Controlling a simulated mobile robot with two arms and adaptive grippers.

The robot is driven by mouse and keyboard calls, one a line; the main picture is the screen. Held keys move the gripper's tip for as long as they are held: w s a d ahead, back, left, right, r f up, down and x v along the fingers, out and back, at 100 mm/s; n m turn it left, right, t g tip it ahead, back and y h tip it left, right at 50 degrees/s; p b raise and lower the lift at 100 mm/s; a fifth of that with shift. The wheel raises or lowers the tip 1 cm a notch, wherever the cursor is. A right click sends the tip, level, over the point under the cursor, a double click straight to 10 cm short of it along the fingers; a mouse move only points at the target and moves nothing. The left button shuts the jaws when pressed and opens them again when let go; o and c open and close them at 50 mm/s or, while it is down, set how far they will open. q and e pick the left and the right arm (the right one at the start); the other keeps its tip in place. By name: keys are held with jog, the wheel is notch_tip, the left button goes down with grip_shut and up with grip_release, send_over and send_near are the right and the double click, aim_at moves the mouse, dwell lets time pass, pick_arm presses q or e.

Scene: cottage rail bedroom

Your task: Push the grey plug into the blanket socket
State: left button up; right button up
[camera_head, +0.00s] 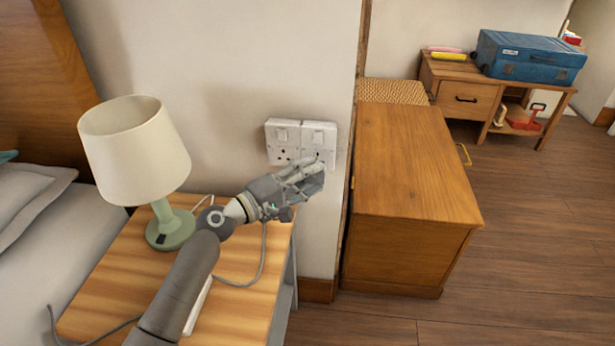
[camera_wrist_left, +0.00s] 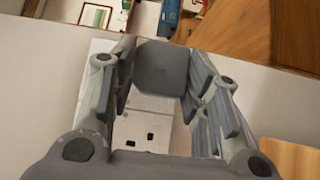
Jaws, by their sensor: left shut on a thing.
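My left gripper (camera_head: 308,177) is at the wall, in front of the lower part of the right-hand socket. In the left wrist view its fingers are shut on the grey plug (camera_wrist_left: 163,68), whose square back faces the camera. The plug's pins are hidden, and I cannot tell whether it touches the socket face. Two white switched sockets sit side by side on the wall, a left one (camera_head: 282,136) and a right one (camera_head: 319,134). A white socket face with dark slots (camera_wrist_left: 153,138) shows between the fingers in the left wrist view. My right gripper is not in view.
A bedside table (camera_head: 240,318) stands below my left arm, with a green lamp (camera_head: 140,150) and a grey cable (camera_head: 262,255). A wooden cabinet (camera_head: 412,165) stands close right of the sockets. A desk with a blue case (camera_head: 530,57) is farther back. The floor at right is clear.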

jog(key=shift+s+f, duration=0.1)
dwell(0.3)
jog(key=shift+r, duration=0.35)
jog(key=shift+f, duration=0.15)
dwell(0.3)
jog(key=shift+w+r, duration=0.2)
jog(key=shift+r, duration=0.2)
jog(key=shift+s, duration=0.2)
